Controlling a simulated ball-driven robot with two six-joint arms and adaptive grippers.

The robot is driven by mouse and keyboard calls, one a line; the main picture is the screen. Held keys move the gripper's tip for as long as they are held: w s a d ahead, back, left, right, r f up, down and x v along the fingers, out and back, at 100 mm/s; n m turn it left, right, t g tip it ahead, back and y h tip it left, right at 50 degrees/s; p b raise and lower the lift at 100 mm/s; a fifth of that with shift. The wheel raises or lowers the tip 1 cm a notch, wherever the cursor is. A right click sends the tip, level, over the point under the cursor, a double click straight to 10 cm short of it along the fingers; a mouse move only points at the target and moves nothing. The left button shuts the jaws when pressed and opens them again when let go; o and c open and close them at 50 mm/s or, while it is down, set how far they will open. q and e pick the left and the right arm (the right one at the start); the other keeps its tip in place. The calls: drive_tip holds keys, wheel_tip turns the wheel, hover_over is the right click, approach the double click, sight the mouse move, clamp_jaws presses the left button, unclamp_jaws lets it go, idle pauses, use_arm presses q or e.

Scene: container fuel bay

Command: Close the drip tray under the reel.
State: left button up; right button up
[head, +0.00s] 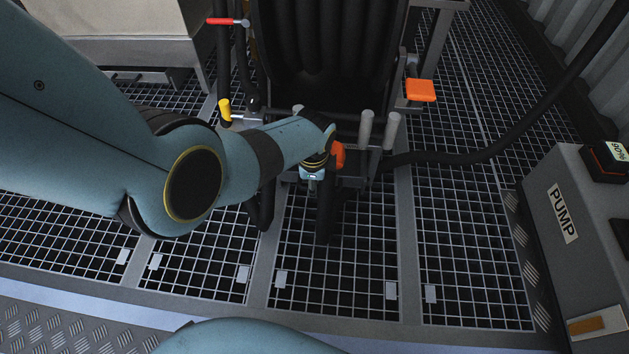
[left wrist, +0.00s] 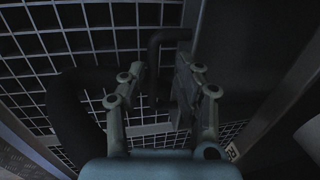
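My left gripper (left wrist: 162,70) reaches in under the front of the black hose reel (head: 325,45). In the left wrist view its two fingers are spread apart, with a dark bent bar (left wrist: 154,60), like a handle, between them. A dark panel edge (left wrist: 184,85) lies beside the right finger. The bar and panel may belong to the drip tray, but the view is too dark to be sure. I cannot tell whether a finger touches them. In the head view my left arm and the reel frame hide the tray. My right gripper is not in view.
A thick black hose (head: 470,155) runs right from the reel. A grey PUMP box (head: 565,225) stands at the right. Yellow (head: 225,109), red (head: 222,21) and orange (head: 420,90) handles surround the reel. The grating floor (head: 340,265) in front is mostly clear.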

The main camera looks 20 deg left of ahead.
use_arm(q)
drive_tip(key=shift+s+r, duration=0.1)
drive_tip(key=shift+r, duration=0.25)
wheel_tip(320, 180, up, 11)
drive_tip(key=s, duration=0.2)
drive_tip(key=shift+d, duration=0.35)
drive_tip(key=shift+r, duration=0.1)
drive_tip(key=shift+s, duration=0.15)
